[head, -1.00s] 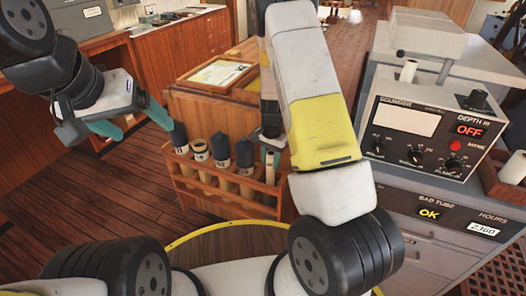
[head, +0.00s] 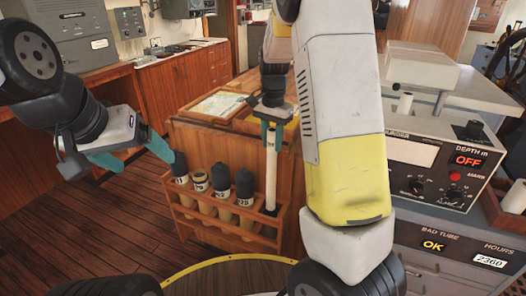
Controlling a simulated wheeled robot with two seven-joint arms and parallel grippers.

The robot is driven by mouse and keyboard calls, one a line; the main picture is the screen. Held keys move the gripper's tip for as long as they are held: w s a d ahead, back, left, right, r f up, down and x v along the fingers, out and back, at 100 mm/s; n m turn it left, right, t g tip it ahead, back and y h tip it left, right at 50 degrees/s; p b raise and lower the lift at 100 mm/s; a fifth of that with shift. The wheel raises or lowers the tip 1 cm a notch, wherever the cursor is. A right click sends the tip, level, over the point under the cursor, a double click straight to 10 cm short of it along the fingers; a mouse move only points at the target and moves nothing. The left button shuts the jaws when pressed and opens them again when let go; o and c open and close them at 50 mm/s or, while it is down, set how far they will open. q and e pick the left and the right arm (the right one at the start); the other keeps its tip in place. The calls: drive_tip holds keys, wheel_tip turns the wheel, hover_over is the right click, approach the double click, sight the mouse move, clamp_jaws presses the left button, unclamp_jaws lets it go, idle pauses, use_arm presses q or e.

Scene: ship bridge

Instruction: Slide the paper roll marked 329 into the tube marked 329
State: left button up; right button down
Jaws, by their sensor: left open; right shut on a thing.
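A wooden rack (head: 215,232) on the side of the wooden cabinet holds a row of tubes. Three have dark caps: a left tube (head: 180,166), a middle tube (head: 221,178) and a right tube (head: 244,185). The second tube from the left (head: 200,183) shows a pale, uncapped top. The tube labels are too small to read surely. My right gripper (head: 271,135) is shut on the upper end of a white paper roll (head: 271,175). The roll hangs upright at the rack's right end, its lower end still within the rack's outline. My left gripper (head: 133,158) is open and empty, left of the rack.
The wooden cabinet (head: 290,185) stands behind the rack, with a framed chart (head: 218,103) on top. Wooden floor (head: 125,220) is clear at the left.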

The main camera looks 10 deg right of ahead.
wheel_tip(320, 180, up, 12)
drive_tip(key=shift+f, duration=0.15)
idle(0.5)
